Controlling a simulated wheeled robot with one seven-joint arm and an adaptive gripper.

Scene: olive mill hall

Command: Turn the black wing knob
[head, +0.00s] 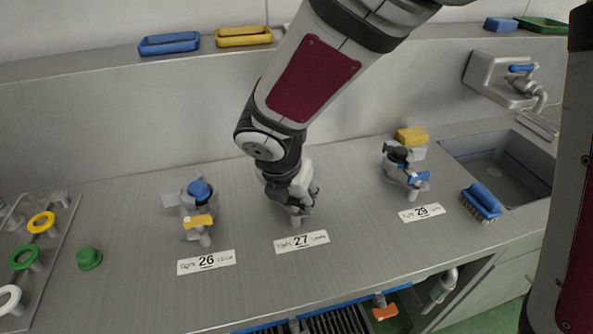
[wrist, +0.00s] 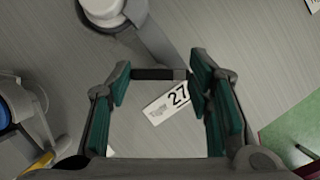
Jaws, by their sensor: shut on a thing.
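The black wing knob (wrist: 160,73) shows in the wrist view as a short dark bar spanning the gap between my fingertips. It sits at the end of a grey fitting (wrist: 150,40) at the station labelled 27. My gripper (wrist: 163,78) is shut on it, with a green pad at each end of the bar. In the head view my gripper (head: 299,198) points down at the middle fitting (head: 296,217). My wrist and fingers hide the knob and most of that fitting there. I cannot tell the knob's turn angle from the head view.
A fitting with a blue knob (head: 200,190) and yellow lever stands left. Another with a black top knob (head: 398,155) and blue lever (head: 420,178) stands right. A blue brush (head: 482,201) lies by the sink (head: 500,165). A green cap (head: 89,258) sits front left. Bare counter lies between stations.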

